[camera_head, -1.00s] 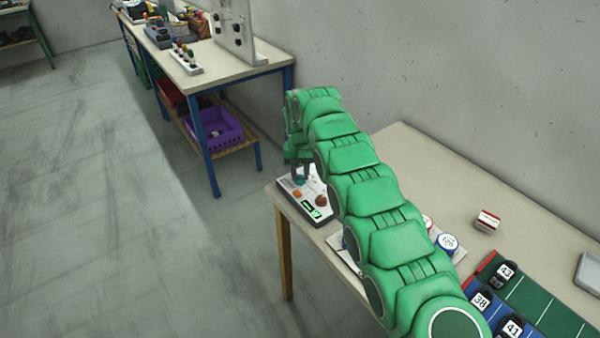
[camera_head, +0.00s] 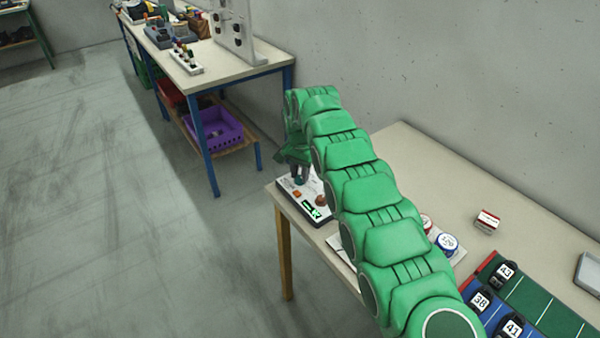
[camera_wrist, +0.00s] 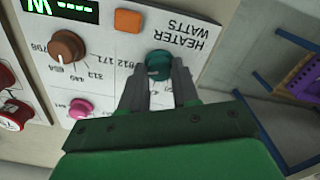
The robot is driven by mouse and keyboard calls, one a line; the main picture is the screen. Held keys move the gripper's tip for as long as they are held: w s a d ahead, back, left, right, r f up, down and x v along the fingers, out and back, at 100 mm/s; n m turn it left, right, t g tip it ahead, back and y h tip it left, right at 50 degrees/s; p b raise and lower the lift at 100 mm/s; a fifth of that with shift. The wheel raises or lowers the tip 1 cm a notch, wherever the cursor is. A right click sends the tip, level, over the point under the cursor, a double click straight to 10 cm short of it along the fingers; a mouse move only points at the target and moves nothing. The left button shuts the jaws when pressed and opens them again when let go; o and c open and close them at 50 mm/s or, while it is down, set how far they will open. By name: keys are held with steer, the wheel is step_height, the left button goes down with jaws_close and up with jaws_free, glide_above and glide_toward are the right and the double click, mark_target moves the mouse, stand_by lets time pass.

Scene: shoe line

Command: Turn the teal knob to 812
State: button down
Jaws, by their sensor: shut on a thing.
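The teal knob (camera_wrist: 158,64) sits on the white "HEATER WATTS" panel (camera_wrist: 108,50) in the wrist view. My gripper (camera_wrist: 160,75) is shut on the teal knob, with one finger on each side of it. Numbers including 812 and 171 are printed beside the knob; others are hidden by my fingers. I cannot tell which number the knob points to. In the head view the teal knob (camera_head: 298,181) shows under my gripper at the far end of the table. A green display (camera_wrist: 62,8) is lit on the panel; its reading is cut off and upside down.
The panel also carries an orange button (camera_wrist: 128,20), a brown knob (camera_wrist: 67,46) and a pink knob (camera_wrist: 81,108), close to my fingers. Red-and-white round items (camera_wrist: 14,114) lie beside the panel. The table's edge is near, with floor beyond.

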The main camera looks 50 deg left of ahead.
mark_target(299, 176)
stand_by(0.3)
steer(key=c, duration=0.8)
jaws_free()
steer(key=shift+a+r, duration=0.1)
steer(key=shift+r, duration=3.75)
steer(key=shift+w, duration=0.1)
